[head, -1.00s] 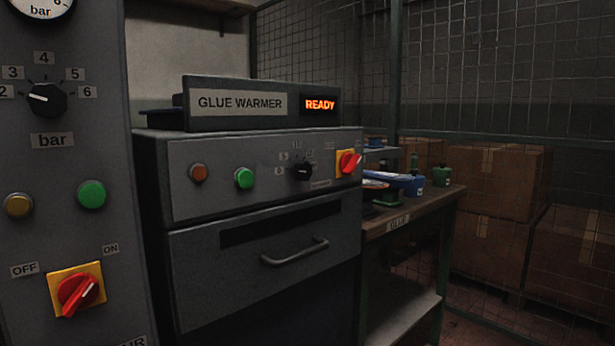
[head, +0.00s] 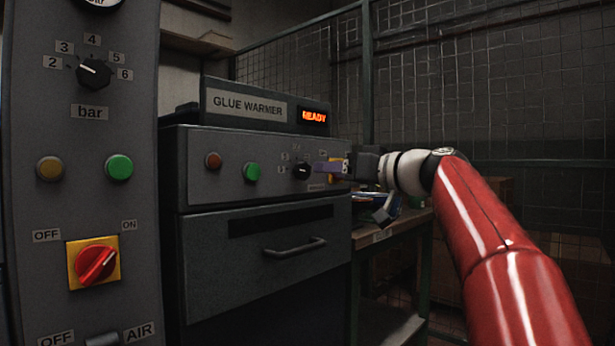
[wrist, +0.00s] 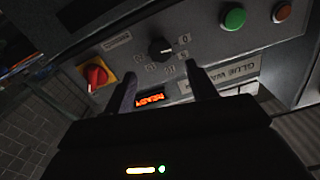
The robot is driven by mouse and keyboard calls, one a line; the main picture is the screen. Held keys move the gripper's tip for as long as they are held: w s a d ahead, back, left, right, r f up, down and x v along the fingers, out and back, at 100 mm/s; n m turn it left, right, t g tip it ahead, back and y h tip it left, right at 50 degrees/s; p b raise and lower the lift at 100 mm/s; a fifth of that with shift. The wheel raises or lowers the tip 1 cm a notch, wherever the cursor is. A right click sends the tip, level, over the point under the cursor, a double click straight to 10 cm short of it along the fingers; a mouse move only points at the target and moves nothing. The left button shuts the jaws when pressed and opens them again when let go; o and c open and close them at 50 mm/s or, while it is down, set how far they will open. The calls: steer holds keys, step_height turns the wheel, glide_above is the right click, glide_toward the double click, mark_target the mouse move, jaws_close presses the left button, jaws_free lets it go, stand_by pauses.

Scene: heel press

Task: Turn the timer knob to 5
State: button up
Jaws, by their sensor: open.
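The timer knob (head: 302,171) is a small black knob on the glue warmer's front panel, with small number labels around it. It also shows in the wrist view (wrist: 160,49), upside down, with a pale pointer mark towards the right, roughly on the side of the 0 label. I cannot read its exact setting. My gripper (head: 327,168) is just to the right of the knob in the head view, apart from it. In the wrist view my gripper (wrist: 160,84) has its two fingers spread with nothing between them, and the knob lies beyond the fingertips.
The glue warmer (head: 265,225) has a green button (head: 252,172), an orange lamp (head: 214,160) and a red-and-yellow switch (wrist: 95,74) beside the knob. Its display (head: 314,116) reads READY. A press panel (head: 85,210) with its own bar knob stands left. A bench (head: 385,236) stands right.

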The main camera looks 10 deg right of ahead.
mark_target(306, 171)
steer(key=p+x, duration=0.2)
steer(key=x, duration=0.5)
steer(key=shift+s, duration=0.1)
steer(key=c, duration=1)
steer(key=m, duration=0.3)
steer(key=shift+m, duration=0.4)
steer(key=shift+m+p, duration=0.45)
steer(key=shift+m, duration=1.45)
steer(key=shift+f, duration=0.1)
